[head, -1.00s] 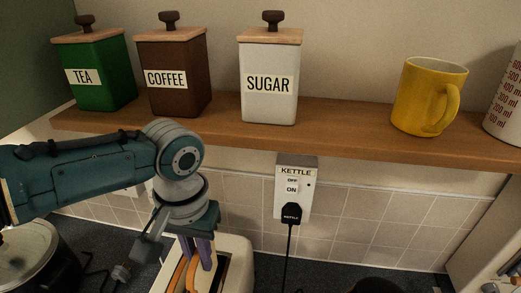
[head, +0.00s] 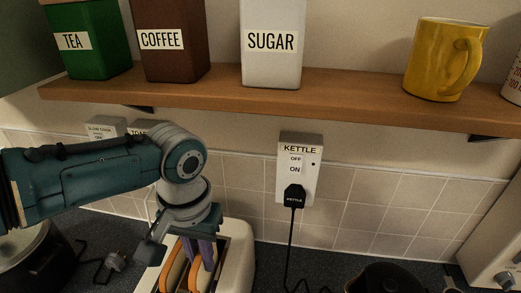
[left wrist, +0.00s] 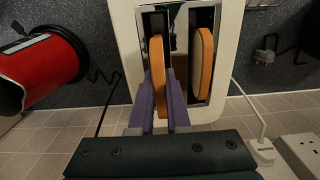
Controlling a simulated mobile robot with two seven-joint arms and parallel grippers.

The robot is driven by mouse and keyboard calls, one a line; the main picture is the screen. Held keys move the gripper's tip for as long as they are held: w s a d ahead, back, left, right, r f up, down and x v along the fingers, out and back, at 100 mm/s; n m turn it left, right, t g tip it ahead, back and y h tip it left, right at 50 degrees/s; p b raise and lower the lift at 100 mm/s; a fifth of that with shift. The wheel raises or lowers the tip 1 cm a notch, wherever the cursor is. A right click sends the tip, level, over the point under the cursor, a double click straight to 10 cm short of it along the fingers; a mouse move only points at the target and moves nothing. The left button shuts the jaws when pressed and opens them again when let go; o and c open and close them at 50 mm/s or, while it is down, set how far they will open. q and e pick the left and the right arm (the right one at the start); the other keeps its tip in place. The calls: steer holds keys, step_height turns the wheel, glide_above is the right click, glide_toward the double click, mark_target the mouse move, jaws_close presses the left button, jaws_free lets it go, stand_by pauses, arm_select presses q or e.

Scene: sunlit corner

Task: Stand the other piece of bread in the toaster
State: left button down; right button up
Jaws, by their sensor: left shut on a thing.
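The cream toaster (head: 240,262) stands on the counter below the shelf; its two slots show in the left wrist view (left wrist: 226,22). My left gripper (head: 202,262) points down over it, its purple fingers shut on one piece of bread (left wrist: 157,70). This piece is upright, in line with the slot on the left of the wrist view. How deep its lower edge sits I cannot tell. The other piece of bread (left wrist: 202,62) stands in the slot beside it, clear of the fingers; it also shows in the head view (head: 173,266). My right gripper is out of view.
A wooden shelf (head: 330,90) with canisters and a yellow mug (head: 440,60) runs above. The kettle socket (head: 299,165) and its cable are right of the toaster. A pot (head: 30,255) stands at left. A red vessel (left wrist: 50,70) shows in the wrist view.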

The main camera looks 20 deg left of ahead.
arm_select(q)
steer(key=c, duration=0.8)
jaws_free()
steer(key=shift+r, duration=0.15)
step_height(320, 180, up, 10)
steer(key=shift+f+p, duration=0.15)
steer(key=shift+p, duration=0.2)
